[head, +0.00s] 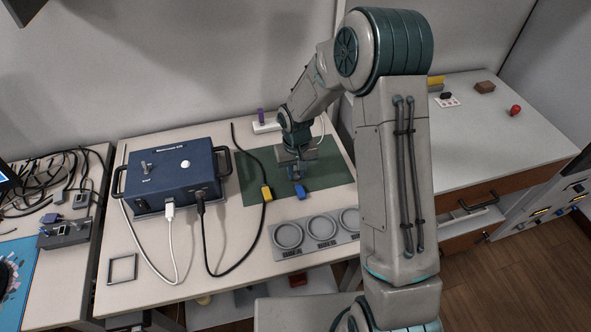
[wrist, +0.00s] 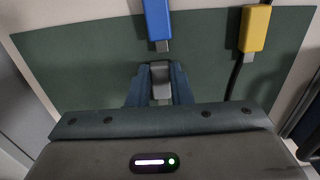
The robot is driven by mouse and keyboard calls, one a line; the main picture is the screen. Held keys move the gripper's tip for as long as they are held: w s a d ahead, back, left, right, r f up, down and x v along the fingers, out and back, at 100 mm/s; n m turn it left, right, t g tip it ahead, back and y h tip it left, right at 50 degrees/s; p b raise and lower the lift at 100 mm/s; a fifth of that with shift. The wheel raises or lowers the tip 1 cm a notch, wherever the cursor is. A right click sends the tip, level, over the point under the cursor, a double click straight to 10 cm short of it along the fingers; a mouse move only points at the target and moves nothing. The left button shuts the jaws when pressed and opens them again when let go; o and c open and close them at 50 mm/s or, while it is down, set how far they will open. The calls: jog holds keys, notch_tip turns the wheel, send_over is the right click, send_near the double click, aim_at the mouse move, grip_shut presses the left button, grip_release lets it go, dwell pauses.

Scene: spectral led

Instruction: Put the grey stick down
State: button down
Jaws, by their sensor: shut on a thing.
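My gripper (wrist: 160,72) is shut on the grey stick (wrist: 160,88), whose grey end shows between the two blue-grey fingers in the wrist view. In the head view my gripper (head: 297,174) is low over the green mat (head: 325,170). There I cannot make out the grey stick, and I cannot tell whether it touches the mat. A blue stick (wrist: 157,22) with a metal tip lies just ahead of the fingers in the wrist view, apart from the grey one. It also shows in the head view (head: 293,189).
A yellow plug (head: 266,192) on a black cable lies left of my gripper. A blue box (head: 178,178) with cables stands further left. A grey holder with three rings (head: 318,230) lies in front of the mat. A purple stick (head: 260,115) stands at a white strip behind.

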aim_at(296, 175)
jog(key=shift+f, duration=0.2)
jog(key=c, duration=1.3)
grip_release()
jog(key=shift+r, duration=0.15)
notch_tip(296, 175, up, 12)
jog(key=s+d+r+m+t, duration=0.1)
jog(key=s+d+r, duration=0.2)
jog(key=s, duration=0.4)
jog(key=s+d+r+t, duration=0.1)
jog(key=s+d+r, duration=0.3)
jog(key=s, duration=0.4)
jog(key=s+d+r+m, duration=0.1)
jog(key=s+d+r, duration=0.3)
jog(key=s, duration=0.3)
jog(key=shift+s+r+m+t, duration=0.2)
jog(key=shift+s+m+t, duration=0.1)
jog(key=shift+s+t, duration=0.1)
